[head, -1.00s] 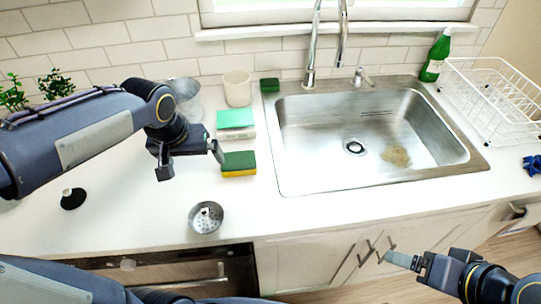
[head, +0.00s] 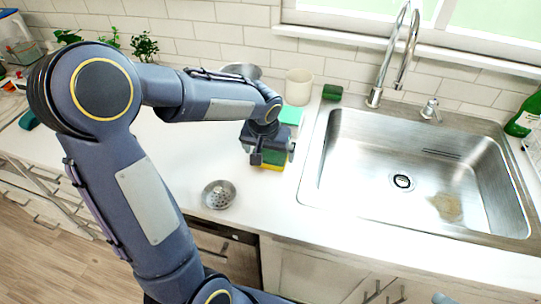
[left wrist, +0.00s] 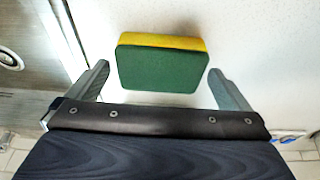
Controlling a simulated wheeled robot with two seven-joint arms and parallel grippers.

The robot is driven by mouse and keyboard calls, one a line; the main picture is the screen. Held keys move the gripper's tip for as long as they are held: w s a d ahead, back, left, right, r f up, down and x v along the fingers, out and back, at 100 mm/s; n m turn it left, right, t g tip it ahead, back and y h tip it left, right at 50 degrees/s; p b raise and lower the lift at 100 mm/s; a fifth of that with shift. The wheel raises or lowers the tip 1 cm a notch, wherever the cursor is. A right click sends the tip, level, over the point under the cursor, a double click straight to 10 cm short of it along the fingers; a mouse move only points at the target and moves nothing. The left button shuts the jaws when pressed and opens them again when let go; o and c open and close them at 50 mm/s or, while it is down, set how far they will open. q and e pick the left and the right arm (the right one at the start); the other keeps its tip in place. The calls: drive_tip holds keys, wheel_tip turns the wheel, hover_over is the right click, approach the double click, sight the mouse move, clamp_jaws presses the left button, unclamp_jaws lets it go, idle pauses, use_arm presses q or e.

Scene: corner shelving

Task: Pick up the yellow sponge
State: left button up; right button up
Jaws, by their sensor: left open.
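The yellow sponge (head: 271,168) has a green top layer and lies on the white counter, left of the sink. My left gripper (head: 268,158) is right over it in the head view and hides much of it. In the left wrist view the sponge (left wrist: 160,66) shows its green face and a yellow edge. The two fingers of my left gripper (left wrist: 158,70) are spread apart, one on each side of the sponge, with gaps to both. Only a small tip of my right gripper (head: 441,298) shows at the bottom edge.
A teal-topped block (head: 291,115), a white cup (head: 299,87) and a dark green sponge (head: 332,92) stand behind. A metal strainer (head: 219,194) lies to the front left. The steel sink (head: 312,170) is close on the right. Bare counter lies left of the gripper.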

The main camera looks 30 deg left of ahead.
use_arm(q)
drive_tip(key=shift+x, duration=1)
drive_tip(key=c, duration=0.8)
drive_tip(key=shift+r, duration=0.5)
wheel_tip(320, 180, up, 2)
drive_tip(key=shift+r, duration=0.2)
drive_tip(key=s+a+r+b, duration=0.1)
drive_tip(key=s+a+r, duration=0.5)
drive_tip(key=s+r, duration=0.3)
drive_tip(key=s, duration=0.3)
drive_tip(key=shift+s+r, duration=0.3)
drive_tip(key=shift+r, duration=0.05)
